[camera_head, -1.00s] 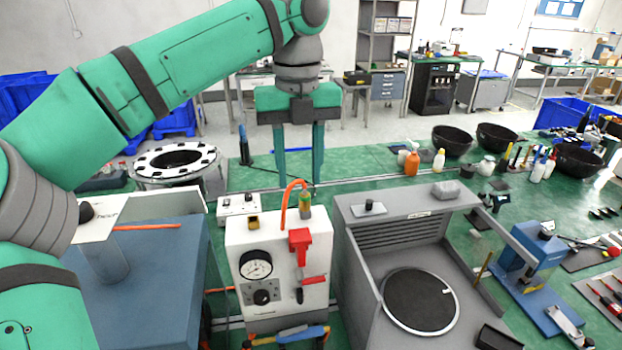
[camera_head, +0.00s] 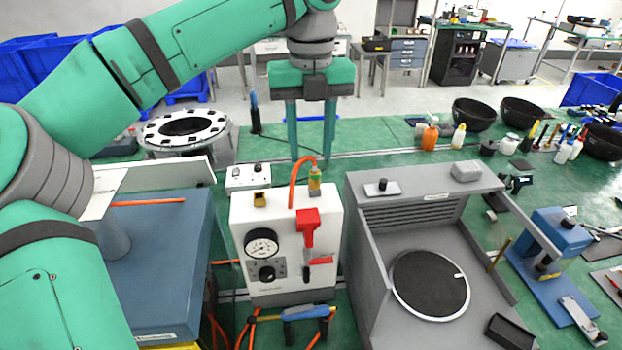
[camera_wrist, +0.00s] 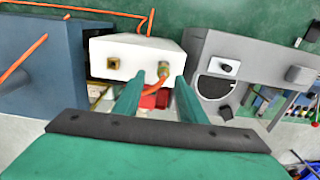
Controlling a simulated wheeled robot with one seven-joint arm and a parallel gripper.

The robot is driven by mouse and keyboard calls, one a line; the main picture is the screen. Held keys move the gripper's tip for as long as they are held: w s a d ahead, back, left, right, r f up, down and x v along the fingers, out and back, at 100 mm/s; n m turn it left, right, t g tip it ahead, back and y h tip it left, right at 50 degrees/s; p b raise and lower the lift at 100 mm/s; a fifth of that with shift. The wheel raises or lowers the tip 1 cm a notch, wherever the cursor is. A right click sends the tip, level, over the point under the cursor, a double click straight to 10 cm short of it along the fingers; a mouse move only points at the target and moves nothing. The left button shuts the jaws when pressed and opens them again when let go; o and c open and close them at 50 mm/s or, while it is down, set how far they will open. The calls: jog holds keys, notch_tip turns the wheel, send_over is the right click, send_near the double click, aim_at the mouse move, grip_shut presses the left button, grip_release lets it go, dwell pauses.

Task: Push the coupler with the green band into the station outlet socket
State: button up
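The coupler with the green band (camera_head: 314,183) stands at the back right of the top of the white station (camera_head: 287,245), with an orange hose looping from its upper end. In the wrist view the coupler (camera_wrist: 163,70) shows between my fingertips in the picture. A square brass fitting (camera_head: 260,200) sits on the station top to its left; I cannot tell whether it is the outlet socket. My gripper (camera_head: 311,155) is open and empty, fingers down, above and behind the coupler. The coupler's lower end is not clear.
A blue-grey box (camera_head: 160,260) stands left of the station, and a grey open-fronted unit (camera_head: 425,185) stands close on its right. A small white control box (camera_head: 248,177) is behind it. A red handle (camera_head: 307,228) is on the station's front.

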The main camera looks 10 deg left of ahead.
aim_at(315, 165)
jog(key=f, duration=0.2)
jog(key=d+f, duration=0.1)
jog(key=f, duration=0.1)
jog(key=shift+f, duration=0.2)
jog(key=shift+a+f, duration=0.15)
jog(key=shift+f, duration=0.85)
dwell(0.3)
grip_shut()
jog(key=shift+r, duration=0.2)
jog(key=shift+r, duration=2.85)
